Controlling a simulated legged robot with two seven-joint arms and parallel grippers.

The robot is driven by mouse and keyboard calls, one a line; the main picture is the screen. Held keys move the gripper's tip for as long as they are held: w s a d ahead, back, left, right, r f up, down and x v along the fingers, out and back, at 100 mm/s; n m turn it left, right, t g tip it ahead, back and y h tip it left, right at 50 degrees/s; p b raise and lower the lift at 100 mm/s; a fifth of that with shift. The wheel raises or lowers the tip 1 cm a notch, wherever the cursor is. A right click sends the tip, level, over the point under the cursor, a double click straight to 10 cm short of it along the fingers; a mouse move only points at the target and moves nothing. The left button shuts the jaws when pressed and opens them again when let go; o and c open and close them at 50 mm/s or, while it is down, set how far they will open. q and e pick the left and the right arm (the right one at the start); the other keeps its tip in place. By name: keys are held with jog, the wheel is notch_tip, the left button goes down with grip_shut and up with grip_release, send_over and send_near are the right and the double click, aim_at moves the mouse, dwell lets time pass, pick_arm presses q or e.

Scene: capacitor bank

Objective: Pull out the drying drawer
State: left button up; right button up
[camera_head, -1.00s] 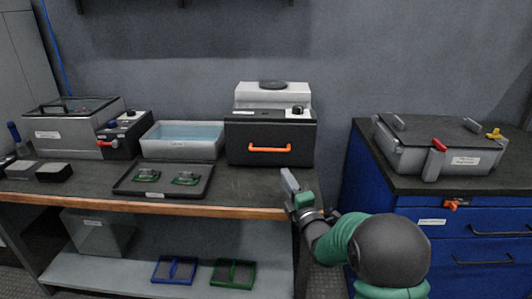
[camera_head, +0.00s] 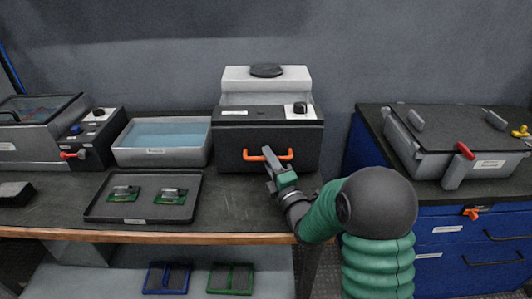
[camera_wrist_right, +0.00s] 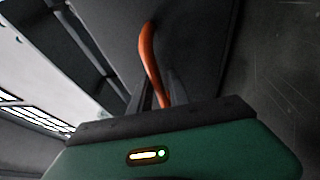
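The drying drawer is the dark front (camera_head: 225,160) of a grey-and-black unit, with an orange bar handle (camera_head: 283,155) across it. The drawer front looks flush with the unit, so it is shut. My right gripper (camera_head: 268,155) is at the middle of the handle, in front of the drawer. In the right wrist view the orange handle (camera_wrist_right: 149,58) runs down between the two dark fingers (camera_wrist_right: 161,93). Whether they press on it cannot be made out. My left gripper is not in view.
A black tray (camera_head: 145,213) with two green boards lies left on the bench. Behind it stands a blue-filled bath (camera_head: 162,138). A blue cabinet (camera_head: 440,236) with a grey lidded box (camera_head: 425,150) is on the right. Bare bench top lies in front of the drawer.

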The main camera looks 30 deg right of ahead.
jog(key=shift+a, duration=0.15)
jog(key=c, duration=0.4)
grip_shut()
dwell(0.8)
